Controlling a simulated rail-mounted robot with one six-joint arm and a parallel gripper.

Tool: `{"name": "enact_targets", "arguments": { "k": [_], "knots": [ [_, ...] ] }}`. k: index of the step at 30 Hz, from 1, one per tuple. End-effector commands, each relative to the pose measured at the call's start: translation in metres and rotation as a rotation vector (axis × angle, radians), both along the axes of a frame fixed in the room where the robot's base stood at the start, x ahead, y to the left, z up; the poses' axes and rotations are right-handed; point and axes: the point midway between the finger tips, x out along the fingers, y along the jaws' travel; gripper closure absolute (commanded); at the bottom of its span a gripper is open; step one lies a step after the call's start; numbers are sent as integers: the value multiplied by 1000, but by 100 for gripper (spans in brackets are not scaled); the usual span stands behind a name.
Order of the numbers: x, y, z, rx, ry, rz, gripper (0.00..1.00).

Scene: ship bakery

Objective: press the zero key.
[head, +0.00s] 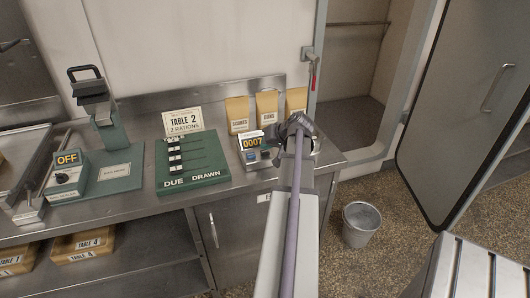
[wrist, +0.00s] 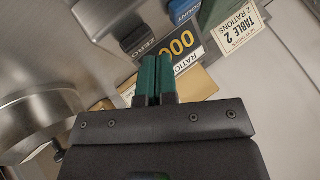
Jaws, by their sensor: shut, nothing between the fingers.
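The counter device (head: 251,150) stands on the steel worktop in the head view, its display reading 0007. In the wrist view its display (wrist: 181,45) is partly hidden by my fingers. The dark zero key (wrist: 138,38), with a ZERO label beside it, is in the upper middle of the wrist view, ahead and slightly left of my fingertips. A blue COUNT key (wrist: 183,10) is to its right. My gripper (wrist: 154,62) is shut and empty, its green fingertips together. They appear apart from the zero key. In the head view my arm hides the fingertips.
A green DUE/DRAWN board (head: 190,163) and a TABLE 2 card (head: 183,122) are left of the counter. Paper bags (head: 238,114) stand behind it. A round metal vessel (wrist: 38,115) is close on the left in the wrist view. A bucket (head: 362,223) stands on the floor.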

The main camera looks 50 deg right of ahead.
Motion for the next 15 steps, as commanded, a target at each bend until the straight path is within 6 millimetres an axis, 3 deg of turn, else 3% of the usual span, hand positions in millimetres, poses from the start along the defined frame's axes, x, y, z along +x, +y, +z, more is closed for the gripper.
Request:
{"name": "enact_targets", "arguments": {
  "k": [15],
  "knots": [
    [0, 0, -7, 0, 0, 0, 100]
  ]
}}
